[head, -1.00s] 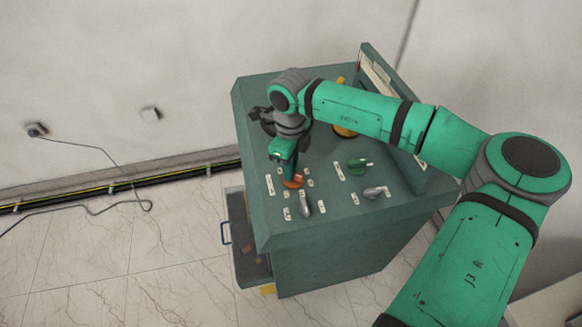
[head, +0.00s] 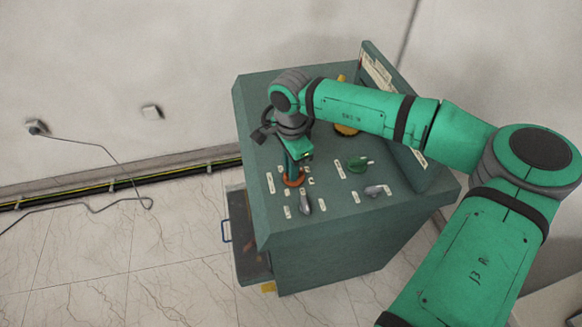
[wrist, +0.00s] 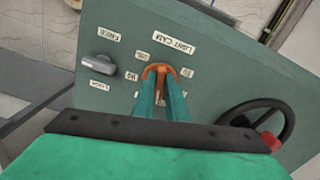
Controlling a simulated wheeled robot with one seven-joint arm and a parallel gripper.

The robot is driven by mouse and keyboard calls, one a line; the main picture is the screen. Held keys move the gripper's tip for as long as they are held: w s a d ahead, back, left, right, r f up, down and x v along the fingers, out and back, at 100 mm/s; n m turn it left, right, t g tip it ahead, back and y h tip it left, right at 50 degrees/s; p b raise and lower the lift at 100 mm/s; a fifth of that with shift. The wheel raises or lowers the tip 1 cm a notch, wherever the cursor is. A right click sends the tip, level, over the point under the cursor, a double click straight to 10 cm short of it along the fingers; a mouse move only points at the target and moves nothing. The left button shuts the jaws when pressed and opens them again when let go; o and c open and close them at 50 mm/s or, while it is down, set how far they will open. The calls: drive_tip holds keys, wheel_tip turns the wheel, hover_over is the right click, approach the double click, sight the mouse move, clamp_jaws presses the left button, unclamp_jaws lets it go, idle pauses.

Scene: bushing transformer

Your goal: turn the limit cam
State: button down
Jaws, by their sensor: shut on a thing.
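The limit cam is an orange knob (head: 293,181) on the sloping top of the teal cabinet (head: 345,250). In the wrist view the orange knob (wrist: 158,70) sits below a white label reading roughly "LIMIT CAM" (wrist: 173,43), with small labels around it. My gripper (wrist: 160,84) has its two teal fingers shut on the orange knob, one on each side. In the head view my gripper (head: 294,174) comes down onto the knob from above and covers part of it. The knob's lower part is hidden by the fingers in the wrist view.
A grey lever (head: 305,202) stands close beside the knob. A green handle (head: 358,164) and another grey lever (head: 376,191) are to the right. A black handwheel (wrist: 232,112) with a red part is at right in the wrist view. A raised panel (head: 395,95) edges the cabinet.

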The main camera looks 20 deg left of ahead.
drive_tip(key=shift+n, duration=1.1)
drive_tip(key=shift+r, duration=0.1)
drive_tip(key=c, duration=1.8)
unclamp_jaws()
drive_tip(key=shift+o, duration=0.2)
wheel_tip(320, 180, up, 11)
